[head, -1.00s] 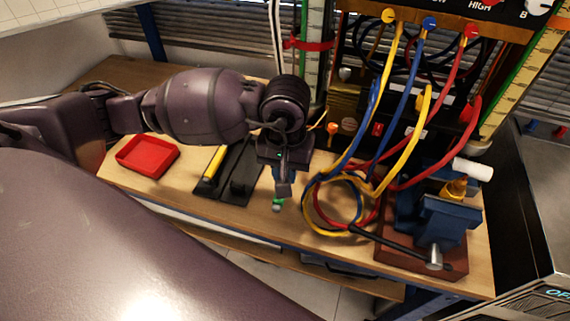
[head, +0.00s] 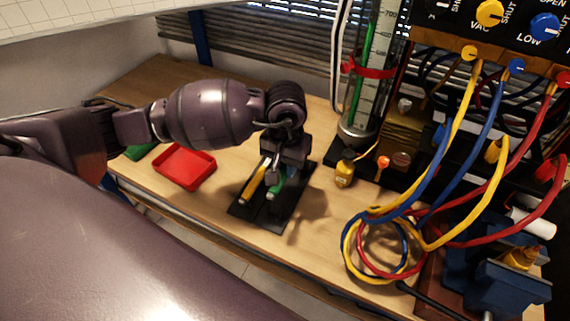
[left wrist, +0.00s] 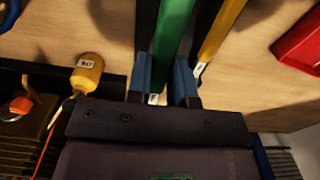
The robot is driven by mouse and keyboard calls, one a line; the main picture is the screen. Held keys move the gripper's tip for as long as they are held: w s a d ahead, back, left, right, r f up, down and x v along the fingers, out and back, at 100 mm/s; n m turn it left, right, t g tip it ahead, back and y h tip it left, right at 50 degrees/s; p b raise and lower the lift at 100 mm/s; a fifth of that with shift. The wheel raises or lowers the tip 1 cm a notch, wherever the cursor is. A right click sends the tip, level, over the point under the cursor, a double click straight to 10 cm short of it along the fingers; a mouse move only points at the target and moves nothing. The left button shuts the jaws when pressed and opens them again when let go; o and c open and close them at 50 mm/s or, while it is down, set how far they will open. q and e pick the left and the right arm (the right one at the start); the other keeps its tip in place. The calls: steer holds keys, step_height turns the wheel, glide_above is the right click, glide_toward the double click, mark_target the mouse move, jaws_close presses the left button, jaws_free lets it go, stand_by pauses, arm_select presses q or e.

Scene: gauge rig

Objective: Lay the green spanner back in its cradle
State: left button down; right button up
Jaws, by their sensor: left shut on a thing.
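My left gripper (head: 273,176) is shut on the green spanner (head: 277,187), over the right side of the black cradle (head: 292,208) in the head view. In the left wrist view the spanner's green handle (left wrist: 172,35) runs between the blue fingertips (left wrist: 161,82). A yellow spanner (head: 252,185) lies in the cradle's left side, roughly parallel to the green one; it also shows in the left wrist view (left wrist: 220,32). The gripper partly hides the green spanner, and I cannot tell whether it touches the cradle. My right gripper is not in view.
A red tray (head: 185,167) stands left of the cradle. A small yellow bottle (head: 344,173) and a glass gauge column (head: 366,90) stand to the right. Coiled coloured hoses (head: 385,247) and a blue vise (head: 505,282) are farther right. Bare bench top lies between cradle and hoses.

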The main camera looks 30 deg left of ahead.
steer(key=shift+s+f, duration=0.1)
arm_select(q)
steer(key=shift+f+b, duration=0.15)
steer(key=shift+b, duration=0.2)
steer(key=shift+f+b, duration=0.55)
steer(key=shift+f, duration=0.25)
steer(key=shift+f+b, duration=0.5)
steer(key=shift+f, duration=0.25)
steer(key=shift+f+b, duration=0.4)
steer(key=shift+f, duration=0.6)
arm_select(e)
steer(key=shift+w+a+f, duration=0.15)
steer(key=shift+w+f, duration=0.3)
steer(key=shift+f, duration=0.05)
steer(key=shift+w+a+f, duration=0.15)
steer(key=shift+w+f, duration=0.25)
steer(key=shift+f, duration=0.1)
arm_select(q)
steer(key=shift+b, duration=0.35)
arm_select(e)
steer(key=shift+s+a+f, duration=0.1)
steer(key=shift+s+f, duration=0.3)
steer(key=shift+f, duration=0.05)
